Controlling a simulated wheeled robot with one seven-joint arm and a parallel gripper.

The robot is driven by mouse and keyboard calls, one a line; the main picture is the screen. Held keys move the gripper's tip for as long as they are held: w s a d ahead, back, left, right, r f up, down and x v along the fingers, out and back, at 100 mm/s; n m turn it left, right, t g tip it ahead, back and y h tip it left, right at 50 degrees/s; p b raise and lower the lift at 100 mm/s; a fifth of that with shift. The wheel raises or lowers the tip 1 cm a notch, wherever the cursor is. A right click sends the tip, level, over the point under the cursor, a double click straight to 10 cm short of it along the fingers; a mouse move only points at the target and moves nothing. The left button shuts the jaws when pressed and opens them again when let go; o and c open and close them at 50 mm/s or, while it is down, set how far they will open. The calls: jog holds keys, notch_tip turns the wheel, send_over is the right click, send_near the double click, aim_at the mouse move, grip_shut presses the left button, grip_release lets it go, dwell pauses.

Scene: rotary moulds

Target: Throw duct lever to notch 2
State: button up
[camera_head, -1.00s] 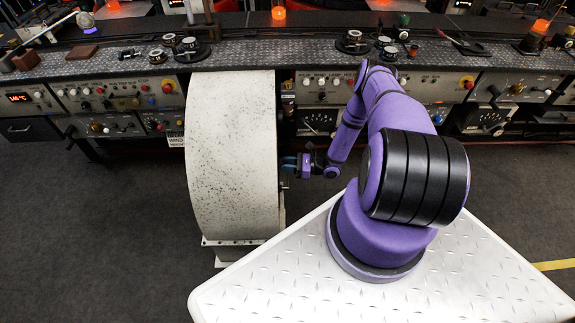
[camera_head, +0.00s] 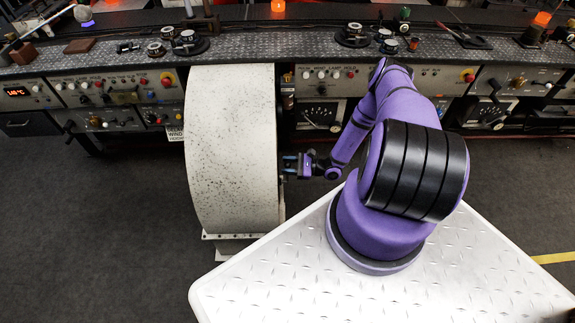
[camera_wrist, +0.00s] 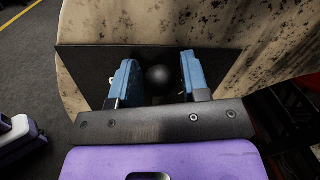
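The cream, speckled duct (camera_head: 232,150) stands upright in the head view, left of my arm. In the wrist view its speckled side (camera_wrist: 215,25) is behind a black plate (camera_wrist: 80,68). A round black knob (camera_wrist: 158,76), seemingly the lever's end, sits in front of the plate between my blue fingers. My gripper (camera_wrist: 160,82) is open, with one finger on each side of the knob and a visible gap to each. In the head view my gripper (camera_head: 289,164) is at the duct's right side. The lever's shaft and notch marks cannot be made out.
A long console (camera_head: 110,88) with knobs, buttons and gauges runs behind the duct. Small dark fittings (camera_head: 355,35) stand on its top ledge. Open dark floor (camera_head: 80,230) lies to the left of the duct.

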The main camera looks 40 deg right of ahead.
jog(key=shift+o, duration=0.9)
jog(key=v, duration=1)
jog(key=shift+s+d, duration=0.25)
jog(key=shift+d, duration=0.1)
